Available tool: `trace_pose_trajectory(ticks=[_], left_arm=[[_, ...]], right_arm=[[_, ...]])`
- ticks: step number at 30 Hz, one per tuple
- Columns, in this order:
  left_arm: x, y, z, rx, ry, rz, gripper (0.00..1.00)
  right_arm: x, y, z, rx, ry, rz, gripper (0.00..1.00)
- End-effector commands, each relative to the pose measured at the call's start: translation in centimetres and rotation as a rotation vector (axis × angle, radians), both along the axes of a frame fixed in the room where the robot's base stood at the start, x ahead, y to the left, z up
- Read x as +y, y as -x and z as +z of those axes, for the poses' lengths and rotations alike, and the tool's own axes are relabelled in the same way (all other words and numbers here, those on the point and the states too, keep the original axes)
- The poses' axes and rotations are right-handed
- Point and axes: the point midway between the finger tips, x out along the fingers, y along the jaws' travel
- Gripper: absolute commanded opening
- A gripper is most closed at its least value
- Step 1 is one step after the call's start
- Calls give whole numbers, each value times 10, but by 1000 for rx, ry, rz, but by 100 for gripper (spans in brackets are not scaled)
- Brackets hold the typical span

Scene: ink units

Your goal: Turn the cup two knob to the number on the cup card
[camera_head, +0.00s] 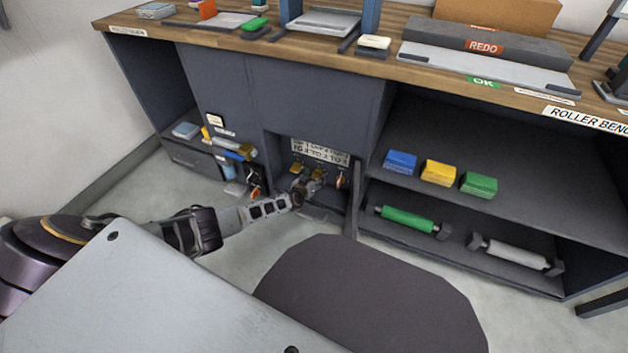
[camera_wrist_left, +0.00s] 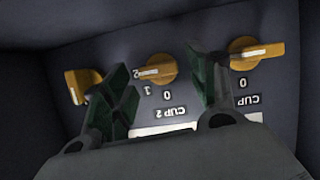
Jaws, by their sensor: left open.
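The cup two knob (camera_wrist_left: 160,68) is a yellow-orange knob in the middle of three in the left wrist view, with small numbers and a "CUP 2" label (camera_wrist_left: 168,112) beside it. Its handle points left in that view, near the 2. My left gripper (camera_wrist_left: 165,85) is open, one green-padded finger on each side of this knob; I cannot tell if they touch it. In the head view my left gripper (camera_head: 303,188) reaches into the low bay and partly covers the knobs. A white card (camera_head: 319,152) with black print hangs above them; its numbers are too small to read surely.
Knobs stand on both sides, one left (camera_wrist_left: 85,84) and one right (camera_wrist_left: 256,52) in the wrist view. Bay walls enclose the panel. Right of the bay, an open shelf holds blue, yellow and green blocks (camera_head: 479,184) and rollers (camera_head: 407,219).

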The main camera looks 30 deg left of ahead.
Motion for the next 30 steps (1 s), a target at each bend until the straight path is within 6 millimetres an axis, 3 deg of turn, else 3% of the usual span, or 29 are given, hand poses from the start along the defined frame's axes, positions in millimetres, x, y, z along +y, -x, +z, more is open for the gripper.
trace_pose_trajectory(ticks=[8, 19, 30], left_arm=[[0, 0, 0, 0, 0, 0, 59], [0, 0, 0, 0, 0, 0, 14], [0, -1, 2, -1, -32, 2, 14]], right_arm=[[0, 0, 0, -1, 0, 0, 40], [0, -2, 4, -8, -1, 1, 40], [-1, -1, 9, -2, 9, 1, 40]])
